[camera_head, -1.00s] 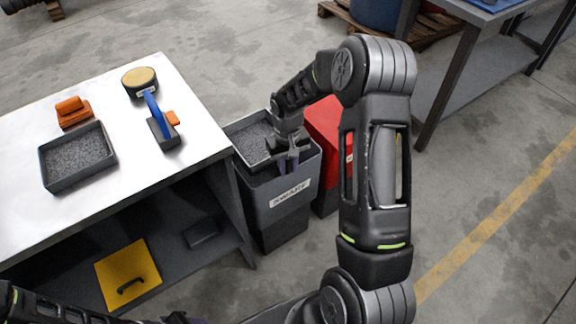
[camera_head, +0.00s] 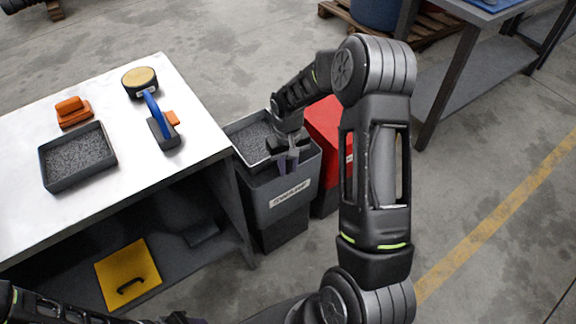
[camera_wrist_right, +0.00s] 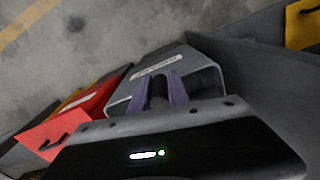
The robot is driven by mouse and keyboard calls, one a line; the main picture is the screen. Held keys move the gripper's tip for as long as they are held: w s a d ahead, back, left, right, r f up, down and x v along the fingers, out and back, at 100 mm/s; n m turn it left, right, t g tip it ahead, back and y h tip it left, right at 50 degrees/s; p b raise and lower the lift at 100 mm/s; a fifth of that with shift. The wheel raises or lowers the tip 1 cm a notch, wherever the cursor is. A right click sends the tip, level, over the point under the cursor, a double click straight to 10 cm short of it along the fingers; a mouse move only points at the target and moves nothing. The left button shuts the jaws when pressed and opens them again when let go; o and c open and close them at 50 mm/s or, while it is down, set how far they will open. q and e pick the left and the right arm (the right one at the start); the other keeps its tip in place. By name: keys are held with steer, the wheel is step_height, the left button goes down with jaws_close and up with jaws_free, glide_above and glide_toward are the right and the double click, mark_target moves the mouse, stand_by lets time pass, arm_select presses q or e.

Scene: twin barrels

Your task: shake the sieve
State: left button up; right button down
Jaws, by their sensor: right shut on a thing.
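The sieve (camera_head: 252,141), a light-rimmed tray with dark grey grains in it, sits at the top of a labelled grey bin (camera_head: 287,205) beside the workbench. My right gripper (camera_head: 288,165) is at the sieve's near right side and is shut on its edge. The arm hides part of that side and the exact grip. In the right wrist view the purple fingers (camera_wrist_right: 163,90) stand before the grey bin, and the sieve is hard to make out. My left gripper (camera_head: 185,319) is only partly in view at the bottom edge; its fingers cannot be read.
A red bin (camera_head: 326,125) stands right beside the grey bin. The white workbench (camera_head: 60,215) on the left holds a tray of grey grains (camera_head: 80,160), a blue-handled tool (camera_head: 157,115), a round tin (camera_head: 140,80) and an orange block (camera_head: 72,110). A yellow lid (camera_head: 125,270) lies below.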

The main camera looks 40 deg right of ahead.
stand_by(0.3)
steer(key=d, duration=0.6)
steer(key=shift+d+b, duration=0.25)
steer(key=shift+b, duration=0.1)
steer(key=shift+s+r, duration=0.1)
steer(key=c, duration=1.3)
jaws_free()
steer(key=shift+d, duration=0.15)
step_height(320, 180, up, 8)
